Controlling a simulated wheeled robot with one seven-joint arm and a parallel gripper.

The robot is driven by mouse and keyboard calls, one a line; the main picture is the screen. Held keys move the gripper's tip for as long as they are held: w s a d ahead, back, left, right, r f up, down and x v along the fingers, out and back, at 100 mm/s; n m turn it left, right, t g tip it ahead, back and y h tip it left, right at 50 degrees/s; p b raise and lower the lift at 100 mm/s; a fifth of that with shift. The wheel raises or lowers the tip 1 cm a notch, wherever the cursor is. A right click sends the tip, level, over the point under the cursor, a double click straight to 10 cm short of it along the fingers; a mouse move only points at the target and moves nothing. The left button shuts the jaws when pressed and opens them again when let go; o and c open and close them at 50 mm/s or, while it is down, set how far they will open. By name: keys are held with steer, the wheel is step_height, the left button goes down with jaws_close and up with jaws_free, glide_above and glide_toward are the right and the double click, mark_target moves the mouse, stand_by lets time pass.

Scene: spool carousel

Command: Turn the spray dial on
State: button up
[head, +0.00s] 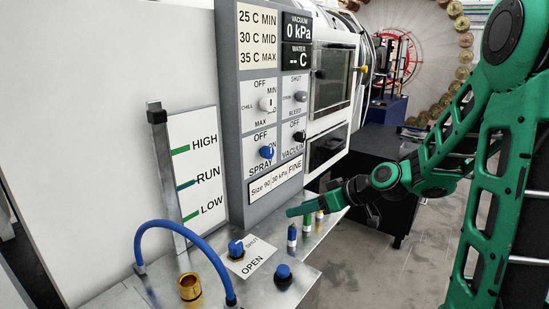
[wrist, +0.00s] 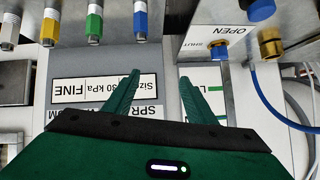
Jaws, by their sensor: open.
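The spray dial (head: 267,152) is a blue knob on the grey control panel (head: 228,105) in the head view. OFF is printed above it, ON to its right, partly covered by the knob, and SPRAY below; its exact pointing is too small to tell. My gripper (head: 298,210) is below and to the right of the dial, over the bench edge. In the wrist view my gripper (wrist: 158,76) has its two green fingers apart with nothing between them. The SPRAY label (wrist: 144,109) shows upside down there, partly covered; the dial itself is hidden.
A white chill knob (head: 266,103) and black vacuum knob (head: 299,136) sit near the dial. Below are several coloured fittings (wrist: 94,26), a blue valve (head: 236,248), blue hose (head: 190,226) and brass fitting (head: 190,288). Open floor (head: 350,265) lies to the right.

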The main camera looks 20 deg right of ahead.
steer(key=w+r+t+y, duration=0.2)
steer(key=w+r+t, duration=0.1)
steer(key=w+r, duration=0.2)
steer(key=t+y, duration=0.1)
steer(key=t, duration=0.2)
glide_toward(271, 154)
steer(key=shift+m+t, duration=0.3)
steer(key=x, duration=0.9)
steer(key=shift+s+f, duration=0.1)
steer(key=shift+f, duration=0.1)
steer(key=c, duration=1)
